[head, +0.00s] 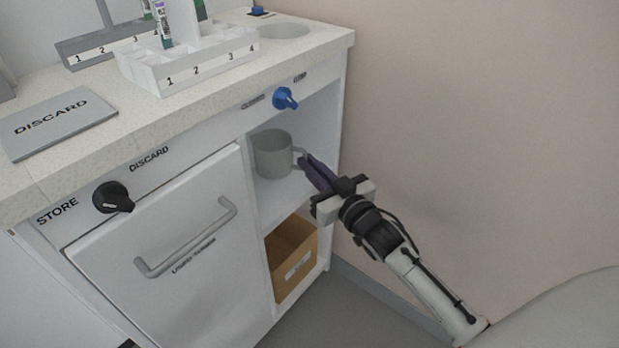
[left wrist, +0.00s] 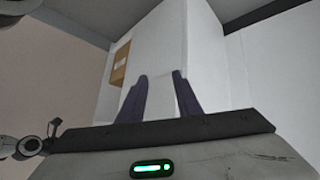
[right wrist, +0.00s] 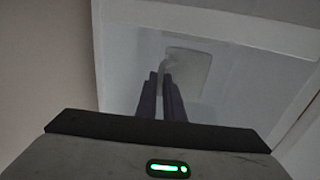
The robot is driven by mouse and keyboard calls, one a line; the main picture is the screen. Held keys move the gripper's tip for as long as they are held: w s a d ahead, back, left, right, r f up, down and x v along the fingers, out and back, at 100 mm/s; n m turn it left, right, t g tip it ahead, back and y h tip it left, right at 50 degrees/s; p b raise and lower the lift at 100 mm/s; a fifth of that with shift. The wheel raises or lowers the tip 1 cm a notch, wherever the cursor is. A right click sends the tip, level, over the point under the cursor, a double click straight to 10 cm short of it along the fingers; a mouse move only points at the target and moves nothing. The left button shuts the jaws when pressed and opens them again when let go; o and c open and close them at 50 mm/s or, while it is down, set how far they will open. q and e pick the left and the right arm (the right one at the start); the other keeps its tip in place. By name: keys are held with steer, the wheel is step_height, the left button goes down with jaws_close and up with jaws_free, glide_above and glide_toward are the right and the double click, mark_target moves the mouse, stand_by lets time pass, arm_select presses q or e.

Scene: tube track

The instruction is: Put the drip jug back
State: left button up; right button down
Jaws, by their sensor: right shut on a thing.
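The drip jug (head: 272,155) is a grey, upright, mug-shaped vessel in the upper open compartment of the cabinet. Its handle points right, toward my right gripper (head: 304,164). My right gripper is shut on that handle, coming in from the right. In the right wrist view the jug (right wrist: 190,72) shows pale and dim beyond the nearly closed fingers (right wrist: 161,80). Whether the jug's base touches the shelf is hard to tell. My left gripper (left wrist: 160,80) shows only in its own wrist view, fingers apart with nothing between them.
A brown box (head: 291,258) sits in the compartment below. A blue knob (head: 285,98) sticks out above the jug's compartment. A closed door with a grey handle (head: 187,238) and a black knob (head: 113,197) are to the left. The wall is close on the right.

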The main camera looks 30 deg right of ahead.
arm_select(q)
steer(key=shift+w+d+f, duration=0.1)
steer(key=shift+d+f, duration=0.2)
arm_select(e)
steer(key=shift+f, duration=1.1)
arm_select(q)
steer(key=shift+b, duration=0.3)
arm_select(e)
steer(key=shift+f, duration=0.15)
steer(key=shift+f, duration=0.15)
steer(key=c, duration=1.9)
jaws_free()
